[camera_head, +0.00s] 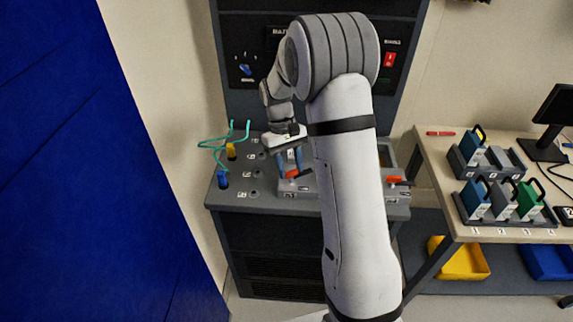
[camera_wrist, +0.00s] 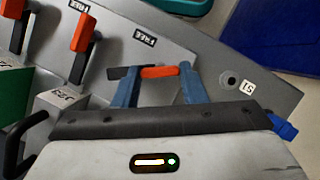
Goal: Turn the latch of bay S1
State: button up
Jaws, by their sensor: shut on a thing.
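In the wrist view my gripper (camera_wrist: 160,75) has its two blue fingers at either end of a red latch handle (camera_wrist: 160,71) and is shut on it. The handle lies across the picture, with a dark bar at its left end. A label reading S1 (camera_wrist: 247,87) sits beside a round hole, right of this latch. My gripper (camera_head: 293,174) points down at the grey bench top in the head view, where the red handle (camera_head: 291,174) shows between the fingers. The wrist housing hides the near part of the bay.
Other red latches (camera_wrist: 84,32) stand at an angle to the held one, near FREE labels (camera_wrist: 145,36). Blue (camera_head: 222,179) and yellow (camera_head: 231,151) plugs with teal cables stand left on the bench. A table (camera_head: 425,165) with handled modules is right; a blue panel (camera_head: 60,180) is left.

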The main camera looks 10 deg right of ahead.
jog(key=m+y, duration=0.1)
jog(key=m, duration=0.1)
jog(key=m+y, duration=0.1)
jog(key=m, duration=0.2)
jog(key=shift+d+f+m, duration=0.1)
jog(key=shift+d+m, duration=0.1)
jog(key=shift+m, duration=0.1)
jog(key=shift+s, duration=0.1)
dwell(0.4)
jog(key=o, duration=1)
